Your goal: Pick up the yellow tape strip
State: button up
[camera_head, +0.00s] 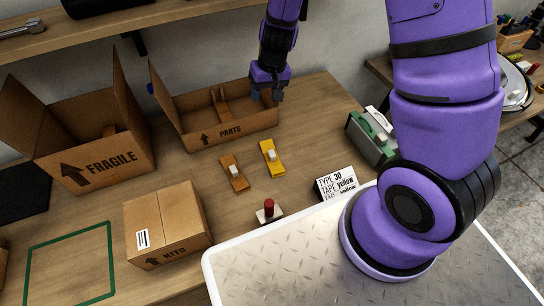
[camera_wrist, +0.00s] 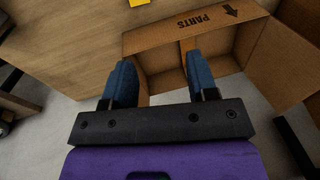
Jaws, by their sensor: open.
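The yellow tape strip (camera_head: 272,158) lies on the wooden table in the head view, with a small white block on its middle. A yellow piece at the top edge of the wrist view (camera_wrist: 139,2) looks like the same strip, mostly cut off. An orange-brown strip (camera_head: 234,173) with a white block lies just left of it. My gripper (camera_head: 268,97) is above the right end of the PARTS box, behind and apart from the yellow strip. In the wrist view my gripper (camera_wrist: 155,85) is open, its blue fingers apart with nothing held between them.
The open PARTS box (camera_head: 229,125) holds a brown strip. The FRAGILE box (camera_head: 98,165) and closed KITS box (camera_head: 167,225) stand left. A type card (camera_head: 337,184), red-topped object (camera_head: 269,211) and green-grey case (camera_head: 372,137) stand right and front.

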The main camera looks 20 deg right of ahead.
jog(key=g+h, duration=0.1)
jog(key=h, duration=0.1)
send_near(271, 151)
jog(key=shift+w+d+f, duration=0.25)
jog(key=shift+w+d, duration=0.1)
jog(key=shift+a+f, duration=0.2)
jog(key=shift+f, duration=4.85)
jog(key=shift+c, duration=0.4)
grip_shut()
